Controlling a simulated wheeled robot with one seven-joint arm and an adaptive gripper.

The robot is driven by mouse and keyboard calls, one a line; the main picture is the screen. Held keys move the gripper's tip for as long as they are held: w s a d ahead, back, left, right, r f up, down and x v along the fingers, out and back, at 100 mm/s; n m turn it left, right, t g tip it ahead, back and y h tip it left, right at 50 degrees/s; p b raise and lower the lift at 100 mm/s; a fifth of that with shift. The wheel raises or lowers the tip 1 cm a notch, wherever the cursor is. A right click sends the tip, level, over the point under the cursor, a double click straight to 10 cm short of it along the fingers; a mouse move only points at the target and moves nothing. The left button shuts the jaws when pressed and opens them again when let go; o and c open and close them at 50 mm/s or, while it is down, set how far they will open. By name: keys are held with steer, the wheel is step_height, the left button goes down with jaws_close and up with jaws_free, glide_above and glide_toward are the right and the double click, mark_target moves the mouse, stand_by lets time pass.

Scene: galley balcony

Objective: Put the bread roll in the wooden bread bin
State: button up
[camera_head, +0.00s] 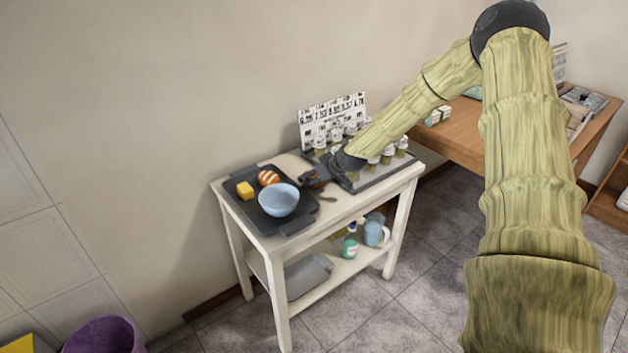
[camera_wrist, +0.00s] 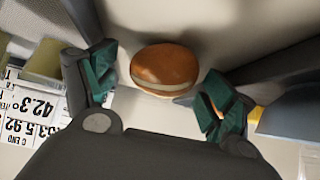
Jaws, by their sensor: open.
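The bread roll (camera_wrist: 165,68), round and brown with a pale band round its side, lies ahead of my gripper in the wrist view. My gripper (camera_wrist: 160,90) is open, with one green-padded finger on each side of the roll and visible gaps to both. In the head view my gripper (camera_head: 316,178) is low over the white table, just right of the dark tray, and mostly hides the roll. I cannot make out the wooden bread bin in either view.
Several small jars stand on a rack right of my gripper, before a printed board (camera_head: 331,115). A spoon (camera_head: 327,199) lies nearby.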

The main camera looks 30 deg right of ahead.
steer(key=shift+c, duration=0.3)
steer(key=c, duration=1.1)
steer(key=shift+r, duration=0.15)
